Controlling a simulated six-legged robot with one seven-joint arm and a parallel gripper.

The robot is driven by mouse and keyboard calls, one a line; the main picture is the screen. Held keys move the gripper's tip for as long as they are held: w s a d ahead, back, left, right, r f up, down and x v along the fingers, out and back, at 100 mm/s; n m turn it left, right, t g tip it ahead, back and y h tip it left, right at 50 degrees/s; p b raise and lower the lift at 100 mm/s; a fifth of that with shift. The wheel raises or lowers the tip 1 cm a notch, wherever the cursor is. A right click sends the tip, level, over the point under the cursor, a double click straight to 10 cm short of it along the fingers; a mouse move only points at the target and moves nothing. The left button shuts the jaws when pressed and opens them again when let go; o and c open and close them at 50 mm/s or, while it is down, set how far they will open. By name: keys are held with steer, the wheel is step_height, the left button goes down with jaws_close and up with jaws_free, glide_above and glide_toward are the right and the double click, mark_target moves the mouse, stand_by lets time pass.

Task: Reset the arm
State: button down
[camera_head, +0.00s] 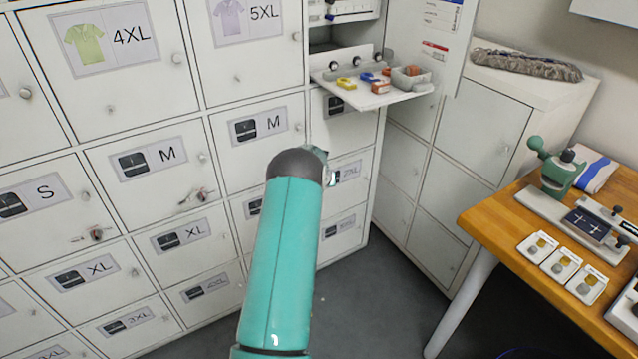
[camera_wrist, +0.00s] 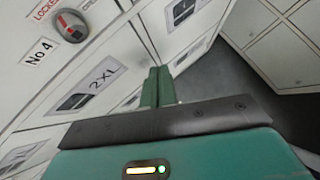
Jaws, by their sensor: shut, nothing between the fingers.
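My gripper (camera_wrist: 159,75) shows in the wrist view as two green fingers pressed together, with nothing between them. I cannot tell how far the fingertips are from the doors.
Labelled locker doors (camera_head: 150,165) fill the left. An open locker's fold-down shelf (camera_head: 350,98) carries small coloured items, and its door (camera_head: 425,40) stands open. A wooden table (camera_head: 500,215) with a green press (camera_head: 560,172) is at right. Grey floor (camera_head: 370,310) is clear between.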

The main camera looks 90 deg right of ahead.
steer(key=shift+s+a+r, duration=0.15)
